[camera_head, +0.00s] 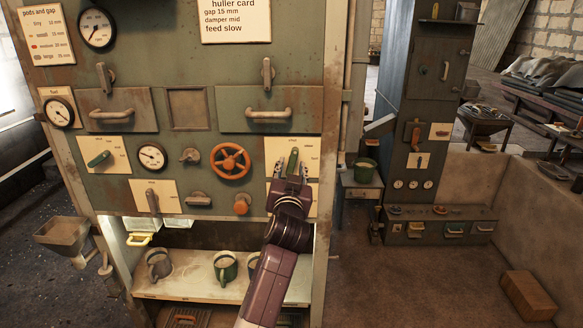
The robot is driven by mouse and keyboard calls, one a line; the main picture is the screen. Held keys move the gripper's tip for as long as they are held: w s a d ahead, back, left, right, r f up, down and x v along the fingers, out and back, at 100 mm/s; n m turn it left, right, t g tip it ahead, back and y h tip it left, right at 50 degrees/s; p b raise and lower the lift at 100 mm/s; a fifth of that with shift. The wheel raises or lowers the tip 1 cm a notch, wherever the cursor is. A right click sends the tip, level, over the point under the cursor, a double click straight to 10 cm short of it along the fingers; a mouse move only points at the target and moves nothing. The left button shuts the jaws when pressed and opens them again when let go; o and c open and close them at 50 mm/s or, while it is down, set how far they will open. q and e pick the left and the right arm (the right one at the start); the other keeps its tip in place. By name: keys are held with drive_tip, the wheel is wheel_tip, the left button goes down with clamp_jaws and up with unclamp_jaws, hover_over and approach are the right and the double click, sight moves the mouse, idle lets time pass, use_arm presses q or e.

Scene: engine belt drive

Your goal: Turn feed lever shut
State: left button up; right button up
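The gripper hides the lever's lower part and pivot. Another green lever (99,159) sits tilted on a cream plate at the panel's left. My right gripper is not in view.
A shelf (200,286) below holds several mugs. A second cabinet (425,120) stands to the right, with open floor before it.

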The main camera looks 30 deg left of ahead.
use_arm(q)
clamp_jaws()
drive_tip(key=shift+f+n+b, duration=0.1)
drive_tip(key=shift+n+b, duration=0.25)
drive_tip(key=shift+n, duration=0.05)
drive_tip(key=shift+n+b, duration=0.35)
drive_tip(key=shift+n, duration=0.65)
unclamp_jaws()
drive_tip(key=v, duration=0.7)
drive_tip(key=shift+s, duration=0.25)
